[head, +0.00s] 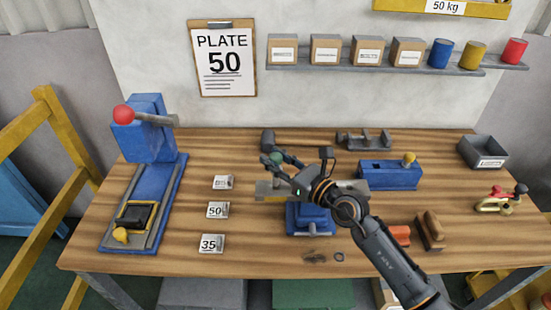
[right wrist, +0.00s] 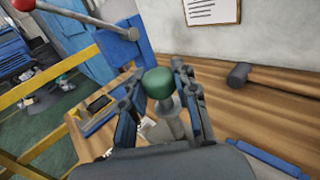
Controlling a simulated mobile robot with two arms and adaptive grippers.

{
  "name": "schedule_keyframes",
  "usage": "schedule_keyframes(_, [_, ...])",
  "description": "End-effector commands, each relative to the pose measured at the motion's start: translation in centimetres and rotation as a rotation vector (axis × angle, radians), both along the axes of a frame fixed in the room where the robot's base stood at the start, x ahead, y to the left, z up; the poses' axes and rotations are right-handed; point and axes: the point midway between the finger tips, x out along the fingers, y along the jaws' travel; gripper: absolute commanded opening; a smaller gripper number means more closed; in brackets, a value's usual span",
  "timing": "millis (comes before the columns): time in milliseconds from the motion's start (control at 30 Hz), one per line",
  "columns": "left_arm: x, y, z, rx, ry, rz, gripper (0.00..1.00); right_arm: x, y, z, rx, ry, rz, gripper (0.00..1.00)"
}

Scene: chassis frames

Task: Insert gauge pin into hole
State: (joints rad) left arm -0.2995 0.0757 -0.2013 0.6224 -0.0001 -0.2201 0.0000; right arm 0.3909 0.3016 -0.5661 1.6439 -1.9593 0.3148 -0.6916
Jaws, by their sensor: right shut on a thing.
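My right gripper (head: 273,162) is shut on the gauge pin, which has a green ball knob (head: 277,157). In the right wrist view the green knob (right wrist: 158,82) sits between the fingers, with a grey shaft (right wrist: 173,122) below it. In the head view the pin is over the left part of a grey metal plate (head: 268,194). The plate lies across a blue vise (head: 310,222) at the middle of the bench. The hole and the pin's lower end are hidden, so I cannot tell whether the tip is in the hole. My left gripper is not in view.
A blue lever press (head: 150,190) stands at the left, beside number cards (head: 217,209). A hammer (head: 268,140) lies behind the plate. A blue block with a yellow knob (head: 388,175), a brush (head: 430,230), a toggle clamp (head: 495,203) and a grey bin (head: 482,152) are at the right.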

Motion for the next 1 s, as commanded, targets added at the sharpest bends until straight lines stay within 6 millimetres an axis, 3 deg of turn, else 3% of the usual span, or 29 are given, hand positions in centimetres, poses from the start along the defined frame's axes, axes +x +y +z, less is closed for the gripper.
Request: schedule_keyframes(1000, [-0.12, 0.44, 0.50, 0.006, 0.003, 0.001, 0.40, -0.04, 0.01, 0.10, 0.001, 0.000, 0.000, 0.00])
